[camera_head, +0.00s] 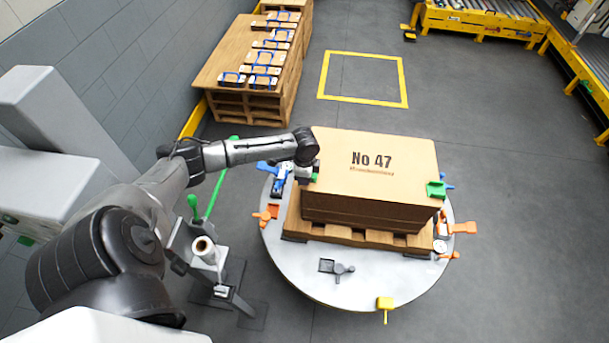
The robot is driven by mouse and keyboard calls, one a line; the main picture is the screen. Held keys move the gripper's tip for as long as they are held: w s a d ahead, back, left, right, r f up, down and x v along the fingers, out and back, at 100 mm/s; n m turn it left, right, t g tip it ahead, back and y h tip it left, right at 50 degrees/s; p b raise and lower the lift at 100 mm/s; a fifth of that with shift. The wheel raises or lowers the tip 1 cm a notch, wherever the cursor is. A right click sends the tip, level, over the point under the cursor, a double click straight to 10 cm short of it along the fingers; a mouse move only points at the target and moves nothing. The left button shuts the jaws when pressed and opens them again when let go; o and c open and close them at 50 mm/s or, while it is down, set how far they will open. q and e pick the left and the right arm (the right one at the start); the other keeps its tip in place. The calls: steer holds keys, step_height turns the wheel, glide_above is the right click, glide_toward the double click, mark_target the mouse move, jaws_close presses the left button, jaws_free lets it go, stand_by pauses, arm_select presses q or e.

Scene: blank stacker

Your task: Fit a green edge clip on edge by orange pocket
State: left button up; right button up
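A large cardboard box marked "No 47" (395,190) sits on a wooden pallet (365,233) on a round grey turntable (330,285). A green edge clip (436,189) sits at the box's right corner. An orange pocket (465,228) is at the turntable's right rim, below that clip. Another orange pocket (264,216) is at the left rim. My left gripper (308,175) points down at the box's left edge. A small green piece (316,169) shows at its fingers; whether it is held is too small to tell. My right gripper is not in view.
A blue fixture (278,180) is at the turntable's left rim, and a yellow one (385,304) at its front. A stand with a roll (204,248) is left of it. Floor on the right is clear.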

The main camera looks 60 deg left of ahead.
arm_select(q)
steer(key=shift+o, duration=0.9)
step_height(320, 180, up, 14)
steer(key=p, duration=0.2)
steer(key=shift+p, duration=0.35)
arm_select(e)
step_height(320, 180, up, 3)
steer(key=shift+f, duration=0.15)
arm_select(q)
steer(key=shift+f, duration=0.1)
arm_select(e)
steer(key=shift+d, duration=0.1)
